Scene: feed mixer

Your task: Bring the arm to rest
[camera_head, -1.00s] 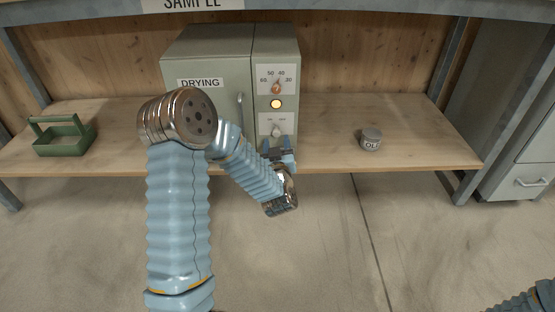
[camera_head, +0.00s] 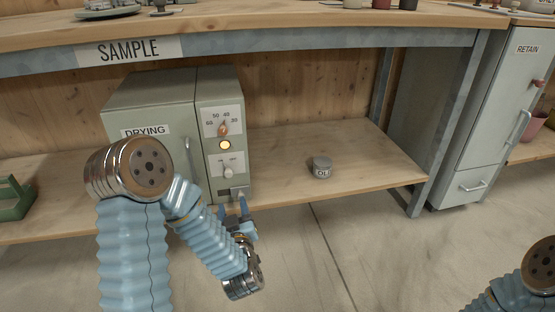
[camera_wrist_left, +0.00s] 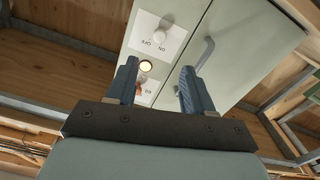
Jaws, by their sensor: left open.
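My left gripper (camera_head: 233,207) is open in front of the lower right part of the drying oven. In the left wrist view, its two fingers (camera_wrist_left: 156,90) stand apart with nothing between them. The grey-green drying oven (camera_head: 150,105) stands on the lower shelf. Its panel carries a dial (camera_head: 223,128), a lit yellow lamp (camera_head: 225,145) and an on/off knob (camera_head: 228,171). The oven door, with its vertical handle (camera_head: 188,157), looks shut. Part of my right arm shows at the lower right; its gripper is out of view.
A small grey tin (camera_head: 321,167) stands on the shelf (camera_head: 290,150) right of the oven. A green carrier (camera_head: 12,199) is at the left edge. The upper bench (camera_head: 300,22) overhangs the shelf. A grey cabinet (camera_head: 490,110) labelled RETAIN stands at right. Floor in front is clear.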

